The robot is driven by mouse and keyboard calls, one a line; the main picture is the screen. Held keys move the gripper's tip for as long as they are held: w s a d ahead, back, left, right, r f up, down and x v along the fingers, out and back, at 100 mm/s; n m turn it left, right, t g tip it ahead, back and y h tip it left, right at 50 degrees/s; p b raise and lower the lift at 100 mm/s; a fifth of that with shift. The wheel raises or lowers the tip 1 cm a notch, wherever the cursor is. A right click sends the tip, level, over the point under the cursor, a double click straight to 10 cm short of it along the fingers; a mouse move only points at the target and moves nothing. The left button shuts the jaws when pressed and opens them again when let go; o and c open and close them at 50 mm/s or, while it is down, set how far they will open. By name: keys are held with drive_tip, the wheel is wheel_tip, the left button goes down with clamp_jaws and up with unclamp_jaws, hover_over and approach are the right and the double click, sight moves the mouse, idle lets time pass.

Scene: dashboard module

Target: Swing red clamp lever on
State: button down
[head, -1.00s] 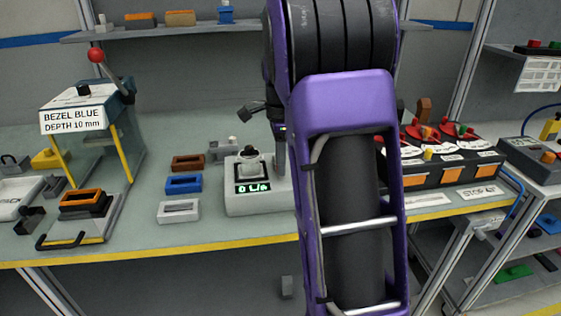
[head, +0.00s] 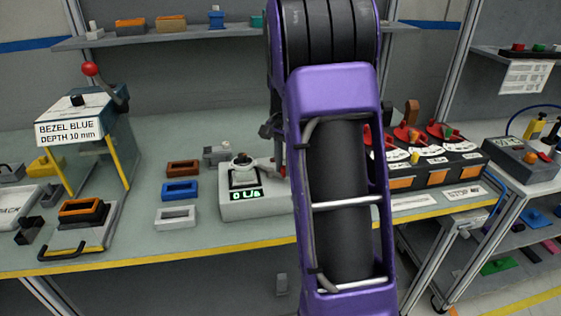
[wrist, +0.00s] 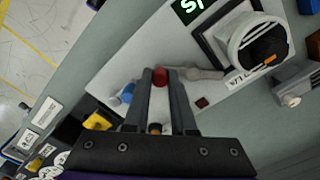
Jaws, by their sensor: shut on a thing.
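The red clamp lever shows in the wrist view as a red tip (wrist: 160,77) on a grey bar that runs toward the round white fixture. My gripper (wrist: 160,74) is shut on this red tip, one finger on each side. The lever belongs to the white station with a green display (head: 247,195). In the head view a bit of red, likely the lever (head: 283,171), shows at the station's right, beside my purple arm. My arm hides the gripper's fingers there.
A press with a red ball knob (head: 90,69) and a bezel sign stands at left. Brown, blue (head: 180,190) and grey bezels lie left of the station. A black unit with red pointers (head: 430,170) stands right of my arm. The yellow bench edge runs in front.

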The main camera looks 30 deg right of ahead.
drive_tip(key=n, duration=0.1)
drive_tip(key=d+n+p, duration=0.1)
drive_tip(key=n, duration=0.1)
drive_tip(key=w+n, duration=0.1)
drive_tip(key=shift+w+d+r+n+p, duration=0.1)
drive_tip(key=shift+d+r+n+p, duration=0.05)
drive_tip(key=shift+d+n+p, duration=0.2)
drive_tip(key=shift+w+d+n+p, duration=0.2)
drive_tip(key=shift+w+n+p, duration=0.2)
drive_tip(key=shift+n, duration=0.8)
drive_tip(key=shift+w+d+n+p, duration=0.15)
drive_tip(key=shift+w+n+p, duration=0.25)
drive_tip(key=shift+n, duration=0.75)
drive_tip(key=shift+w, duration=0.1)
drive_tip(key=c, duration=0.7)
unclamp_jaws()
drive_tip(key=shift+c, duration=0.2)
wheel_tip(320, 180, up, 17)
drive_tip(key=shift+r, duration=0.1)
